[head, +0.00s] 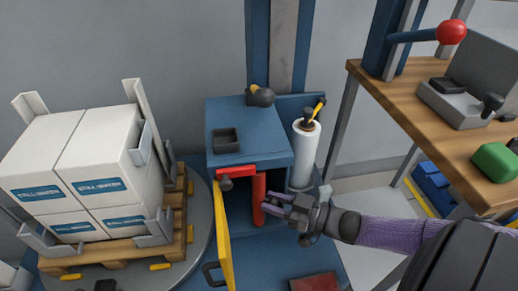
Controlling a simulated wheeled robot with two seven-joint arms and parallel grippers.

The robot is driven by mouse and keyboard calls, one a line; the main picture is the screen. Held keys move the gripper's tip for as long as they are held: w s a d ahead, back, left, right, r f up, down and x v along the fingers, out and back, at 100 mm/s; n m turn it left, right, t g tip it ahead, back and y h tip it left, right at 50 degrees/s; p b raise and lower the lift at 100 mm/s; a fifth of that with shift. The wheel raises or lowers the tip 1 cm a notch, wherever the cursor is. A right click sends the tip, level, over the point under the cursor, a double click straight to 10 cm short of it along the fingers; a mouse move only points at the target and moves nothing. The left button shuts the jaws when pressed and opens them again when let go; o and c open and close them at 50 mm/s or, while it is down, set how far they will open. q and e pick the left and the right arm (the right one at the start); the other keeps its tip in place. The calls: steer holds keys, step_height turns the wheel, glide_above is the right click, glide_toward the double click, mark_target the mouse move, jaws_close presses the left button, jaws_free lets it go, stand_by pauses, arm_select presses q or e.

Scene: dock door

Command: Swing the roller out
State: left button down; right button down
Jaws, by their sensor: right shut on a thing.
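A red upright roller (259,198) stands at the front opening of the blue machine housing (272,142), below a red horizontal arm (237,170). My right gripper (267,203) comes in from the right and is shut on the red roller, at its right side. The fingers hide part of the roller's lower half. A yellow panel (223,243) stands to the left of the opening. My left gripper is not in view.
A white film roll (304,155) stands right of the housing. Wrapped white boxes (82,165) sit on a pallet on the round turntable (201,237) at left. A wooden workbench (425,122) with a red-knobbed lever (452,32) stands at right.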

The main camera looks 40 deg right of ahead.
steer(key=shift+s+d+f+n+y, duration=0.1)
steer(key=shift+s+d+n+y, duration=0.1)
steer(key=shift+n+y, duration=0.15)
stand_by(0.3)
steer(key=shift+c, duration=2.2)
jaws_free()
steer(key=shift+o, duration=0.2)
